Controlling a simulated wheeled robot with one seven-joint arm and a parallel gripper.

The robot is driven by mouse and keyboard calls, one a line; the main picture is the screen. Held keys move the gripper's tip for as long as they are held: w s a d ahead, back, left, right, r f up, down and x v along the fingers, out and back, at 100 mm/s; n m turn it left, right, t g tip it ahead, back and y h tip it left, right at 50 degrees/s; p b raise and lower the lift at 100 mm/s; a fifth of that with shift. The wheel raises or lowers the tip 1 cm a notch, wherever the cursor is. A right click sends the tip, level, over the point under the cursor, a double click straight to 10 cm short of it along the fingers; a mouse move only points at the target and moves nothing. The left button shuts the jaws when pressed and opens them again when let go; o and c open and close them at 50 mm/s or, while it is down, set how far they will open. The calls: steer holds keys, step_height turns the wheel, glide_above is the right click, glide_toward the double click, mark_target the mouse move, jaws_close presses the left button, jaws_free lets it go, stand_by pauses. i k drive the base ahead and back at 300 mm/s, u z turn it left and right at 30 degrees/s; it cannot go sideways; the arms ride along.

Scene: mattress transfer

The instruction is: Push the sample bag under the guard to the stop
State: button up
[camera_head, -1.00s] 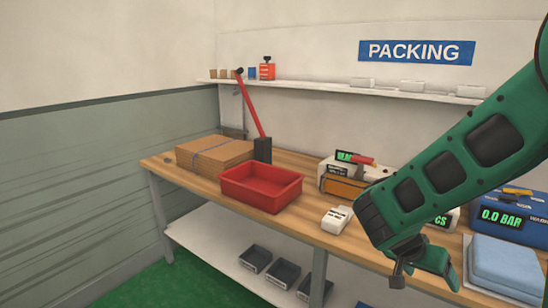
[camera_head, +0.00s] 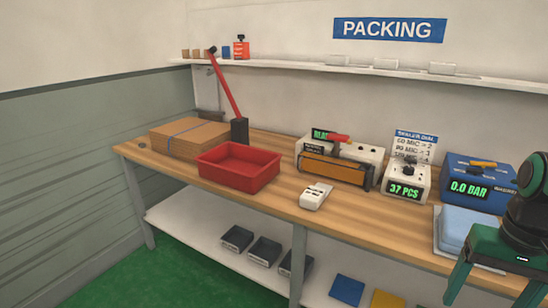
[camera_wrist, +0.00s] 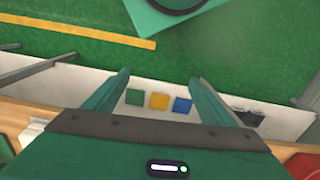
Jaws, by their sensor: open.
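My gripper (camera_head: 490,288) is at the lower right of the head view, with its fingers pointing down, apart and empty. It also shows in the wrist view (camera_wrist: 160,78), over the floor and the lower shelf. A pale blue flat pad or bag (camera_head: 458,222) lies on a light tray at the right of the bench, just left of my wrist; I cannot tell whether it is the sample bag. A sealer-like machine (camera_head: 338,165) with an orange-brown front bar and red handle stands at the bench's middle. I cannot make out a guard or stop for certain.
A red tray (camera_head: 240,180), cardboard stack (camera_head: 188,140) and white handheld device (camera_head: 315,196) sit on the wooden bench (camera_head: 285,208). A counter (camera_head: 405,185) and blue machine (camera_head: 475,180) stand at the right. Dark bins (camera_head: 265,250) sit on the shelf below.

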mark_target(312, 199)
steer(key=k, duration=0.35)
steer(key=i, duration=0.8)
steer(key=u, duration=0.75)
steer(key=i, duration=0.4)
steer(key=u, duration=0.3)
